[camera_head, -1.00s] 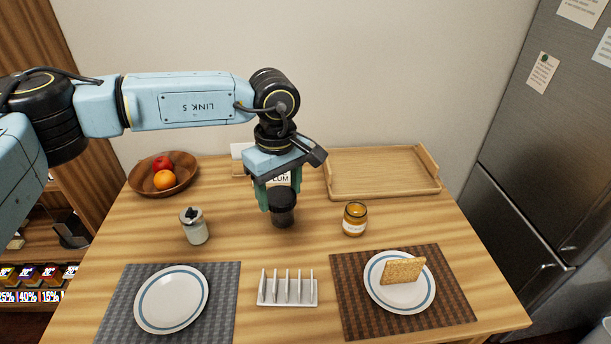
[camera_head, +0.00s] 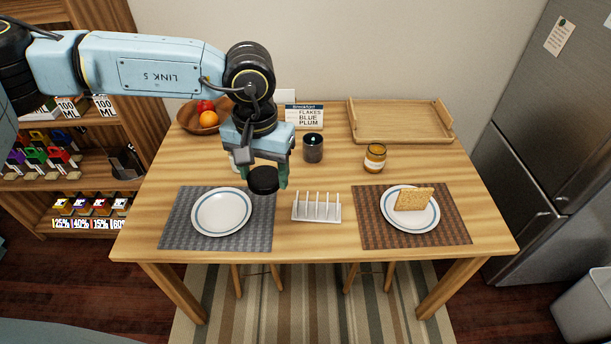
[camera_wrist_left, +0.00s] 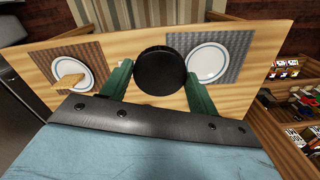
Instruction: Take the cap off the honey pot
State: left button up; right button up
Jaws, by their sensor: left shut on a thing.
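My left gripper (camera_head: 263,175) is shut on a round black cap (camera_head: 263,182), held above the table near the grey placemat. In the left wrist view the cap (camera_wrist_left: 160,72) sits between the two green fingers (camera_wrist_left: 160,88). I cannot read which of these is labelled honey. My right gripper is not in view.
A white toast rack (camera_head: 317,209) stands between a plate (camera_head: 221,212) on the grey mat and a plate with toast (camera_head: 413,200) on the brown mat. A fruit bowl, a menu card and a wooden tray (camera_head: 400,123) line the back. Bare table lies around the dark pot.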

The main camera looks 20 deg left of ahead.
aim_at(376, 155)
jog(key=z, duration=0.65)
jog(key=i, duration=1.25)
jog(key=u, duration=0.8)
